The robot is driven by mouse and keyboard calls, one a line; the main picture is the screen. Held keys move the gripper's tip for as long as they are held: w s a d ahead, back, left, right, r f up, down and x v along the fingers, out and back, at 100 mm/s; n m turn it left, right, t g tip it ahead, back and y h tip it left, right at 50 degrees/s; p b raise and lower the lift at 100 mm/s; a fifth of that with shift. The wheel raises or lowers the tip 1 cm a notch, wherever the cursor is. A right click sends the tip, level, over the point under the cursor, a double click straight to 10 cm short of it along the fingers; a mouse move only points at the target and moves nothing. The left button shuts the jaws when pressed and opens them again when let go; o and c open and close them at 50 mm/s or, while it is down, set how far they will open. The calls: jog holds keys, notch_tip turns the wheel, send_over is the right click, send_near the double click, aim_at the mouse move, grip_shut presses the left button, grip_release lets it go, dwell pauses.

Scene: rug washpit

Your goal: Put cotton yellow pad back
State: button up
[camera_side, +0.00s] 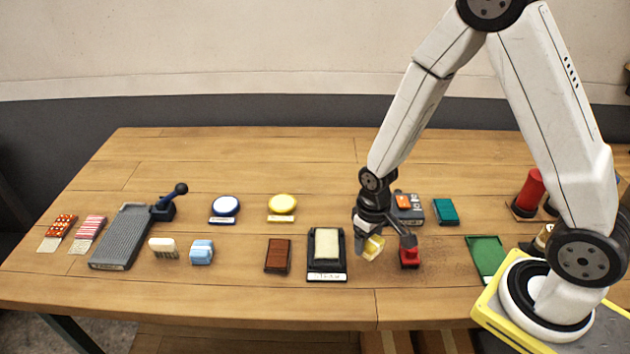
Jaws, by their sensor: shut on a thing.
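My gripper (368,238) points down just right of a black tray (313,268). It is shut on a small pale yellow block (374,248), held tilted; the fingers hide part of it, and I cannot tell whether it touches the table. The black tray holds a cream pad (327,243) and has a white label at its front, too small to read surely. A round yellow pad (282,201) sits on a small labelled base behind and left of the tray. I cannot tell from looks alone which of these is cotton.
A red stamp-like piece (410,252) stands close to the right of my gripper, with a grey-and-orange device (407,207) behind. A brown block (278,255) lies left of the tray. A round white-and-blue pad (226,207) is farther left. The table's back strip is clear.

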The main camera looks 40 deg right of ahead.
aim_at(367, 250)
jog(key=shift+f, duration=1.8)
jog(key=o, duration=1)
jog(key=shift+f, duration=0.1)
jog(key=shift+r, duration=6.15)
jog(key=shift+s+d+r+t, duration=0.2)
jog(key=shift+s+r+t, duration=0.45)
jog(key=shift+s+r, duration=0.4)
jog(key=shift+s+d+r+t, duration=0.15)
jog(key=shift+s+r+t, duration=0.5)
jog(key=shift+s+r, duration=0.35)
